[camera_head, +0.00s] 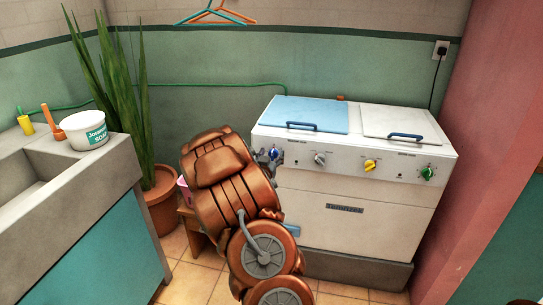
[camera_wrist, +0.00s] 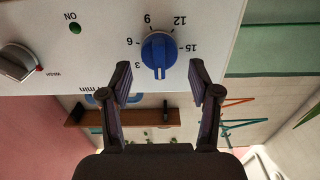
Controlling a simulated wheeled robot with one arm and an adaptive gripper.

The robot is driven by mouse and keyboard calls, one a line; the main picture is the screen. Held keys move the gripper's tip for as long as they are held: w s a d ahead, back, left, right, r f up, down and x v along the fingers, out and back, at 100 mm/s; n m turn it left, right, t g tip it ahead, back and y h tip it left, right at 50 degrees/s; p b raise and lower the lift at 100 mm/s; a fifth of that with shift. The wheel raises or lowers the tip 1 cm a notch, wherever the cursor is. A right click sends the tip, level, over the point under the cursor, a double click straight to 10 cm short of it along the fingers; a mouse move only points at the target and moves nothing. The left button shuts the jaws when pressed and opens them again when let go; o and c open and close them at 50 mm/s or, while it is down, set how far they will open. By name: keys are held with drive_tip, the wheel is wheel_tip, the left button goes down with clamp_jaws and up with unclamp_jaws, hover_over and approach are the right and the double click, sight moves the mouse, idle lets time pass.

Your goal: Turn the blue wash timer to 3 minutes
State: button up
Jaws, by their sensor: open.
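The blue wash timer (camera_wrist: 158,55) is a round blue knob with a raised grip on the white panel of the washing machine (camera_head: 345,213). Numbers 3, 6, 9, 12 and 15 ring it in the wrist view. The timer also shows at the panel's left end in the head view (camera_head: 274,153), beside my arm. My gripper (camera_wrist: 159,78) is open, its fingers on either side of the timer's lower part in the picture, with gaps; contact is not visible.
A grey-and-red wash knob (camera_wrist: 17,60) and a green light (camera_wrist: 75,28) sit left of the timer in the wrist view. Yellow (camera_head: 370,165) and green (camera_head: 428,173) knobs are farther right on the panel. A potted plant (camera_head: 162,200) and sink (camera_head: 60,175) stand left.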

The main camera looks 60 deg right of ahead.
drive_tip(key=c, duration=1.1)
drive_tip(key=shift+c, duration=0.2)
drive_tip(key=shift+f, duration=0.1)
drive_tip(key=m+b, duration=0.1)
drive_tip(key=m, duration=0.1)
drive_tip(key=m+b, duration=0.3)
drive_tip(key=shift+s+d+f+m, duration=0.2)
drive_tip(key=shift+s+m, duration=0.1)
drive_tip(key=shift+m, duration=0.1)
drive_tip(key=shift+s+r+m+b, duration=0.1)
drive_tip(key=shift+m+b, duration=1.4)
drive_tip(key=shift+m, duration=0.2)
drive_tip(key=o, duration=1.1)
